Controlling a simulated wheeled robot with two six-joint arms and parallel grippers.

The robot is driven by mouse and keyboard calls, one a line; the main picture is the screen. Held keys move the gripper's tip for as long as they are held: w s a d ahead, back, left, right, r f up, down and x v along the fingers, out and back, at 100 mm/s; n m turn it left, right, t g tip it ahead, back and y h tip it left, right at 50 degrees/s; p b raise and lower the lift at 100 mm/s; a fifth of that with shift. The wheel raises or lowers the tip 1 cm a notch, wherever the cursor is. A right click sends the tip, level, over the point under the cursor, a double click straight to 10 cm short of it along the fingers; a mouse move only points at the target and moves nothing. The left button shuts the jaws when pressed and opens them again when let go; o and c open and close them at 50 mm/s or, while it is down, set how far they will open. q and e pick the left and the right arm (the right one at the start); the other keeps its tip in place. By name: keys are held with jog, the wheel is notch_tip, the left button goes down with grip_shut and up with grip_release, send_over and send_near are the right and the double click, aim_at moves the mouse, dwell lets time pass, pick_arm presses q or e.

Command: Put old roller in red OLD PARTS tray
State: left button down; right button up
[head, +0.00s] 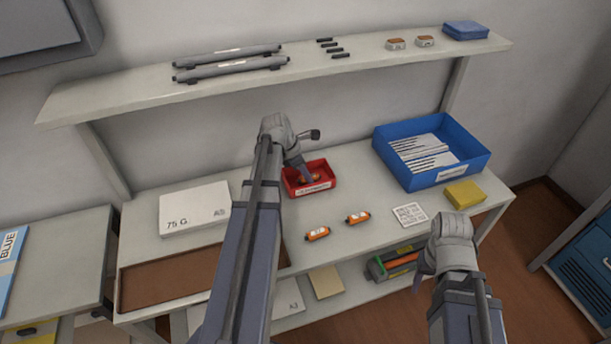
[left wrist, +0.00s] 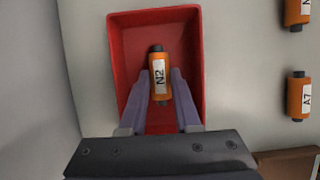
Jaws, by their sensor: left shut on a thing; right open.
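The red tray (head: 327,181) stands on the bench and its label faces front. It also shows in the left wrist view (left wrist: 122,45). My left gripper (head: 306,178) reaches down into the tray area and is shut on an orange roller with dark ends, marked N2 (left wrist: 160,78). The roller lies within the tray's outline; whether it touches the tray floor I cannot tell. Two more orange rollers, a left one (head: 318,233) and a right one (head: 357,217), lie on the bench in front of the tray. My right gripper (head: 418,284) is open and empty, low at the right.
A blue bin (head: 468,172) with white items stands right of the tray. A yellow block (head: 464,194) and a white card (head: 409,215) lie in front of it. A white 75 G box (head: 194,210) is at left. A shelf (head: 130,98) runs above the bench.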

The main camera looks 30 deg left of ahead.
pick_arm(q)
jog(key=shift+f, duration=0.2)
jog(key=c, duration=0.6)
grip_release()
jog(key=shift+a, duration=0.15)
jog(key=shift+r, duration=0.1)
jog(key=shift+p+v, duration=0.75)
jog(key=shift+v, duration=0.05)
jog(key=p+v, duration=0.5)
jog(key=v, duration=0.1)
jog(key=shift+r+p, duration=0.1)
jog(key=shift+p, duration=0.25)
